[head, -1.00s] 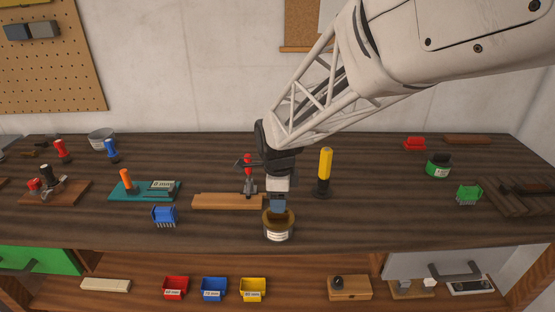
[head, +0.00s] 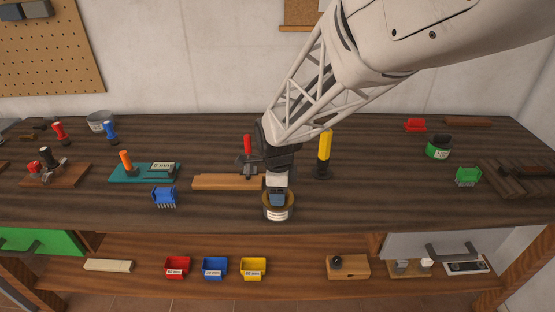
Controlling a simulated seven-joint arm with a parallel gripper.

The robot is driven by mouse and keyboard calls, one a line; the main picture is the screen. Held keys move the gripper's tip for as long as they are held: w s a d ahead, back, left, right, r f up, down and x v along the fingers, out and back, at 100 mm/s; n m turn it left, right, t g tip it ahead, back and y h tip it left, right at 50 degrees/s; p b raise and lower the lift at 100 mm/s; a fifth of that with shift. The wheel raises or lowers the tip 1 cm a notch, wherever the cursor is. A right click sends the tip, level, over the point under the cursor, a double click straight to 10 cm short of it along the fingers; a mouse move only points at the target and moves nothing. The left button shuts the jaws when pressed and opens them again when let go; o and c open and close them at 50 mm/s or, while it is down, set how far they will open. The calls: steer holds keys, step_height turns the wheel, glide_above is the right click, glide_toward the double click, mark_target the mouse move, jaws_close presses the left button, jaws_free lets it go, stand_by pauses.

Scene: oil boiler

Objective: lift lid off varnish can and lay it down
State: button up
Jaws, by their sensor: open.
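The varnish can (head: 278,213) stands upright near the front edge of the bench, with a pale label on its side and a brownish-gold top. My gripper (head: 278,201) points down right over the can, its fingertips at the level of the can's top. The fingers are open. The lid (head: 290,206) shows only as part of the can's top rim; the gripper hides most of it. I cannot tell whether the fingertips touch the lid.
A yellow-handled tool (head: 324,153) stands behind right. The bench right of the can is bare, up to a green clip (head: 467,177).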

jaws_close()
steer(key=shift+r, duration=0.1)
steer(key=shift+r, duration=0.75)
step_height(320, 180, up, 2)
steer(key=shift+r, duration=0.1)
steer(key=s+d, duration=0.2)
steer(key=s, duration=0.5)
steer(key=s+d+r, duration=0.1)
steer(key=s+d, duration=0.2)
steer(key=s, duration=0.5)
steer(key=shift+s, duration=0.15)
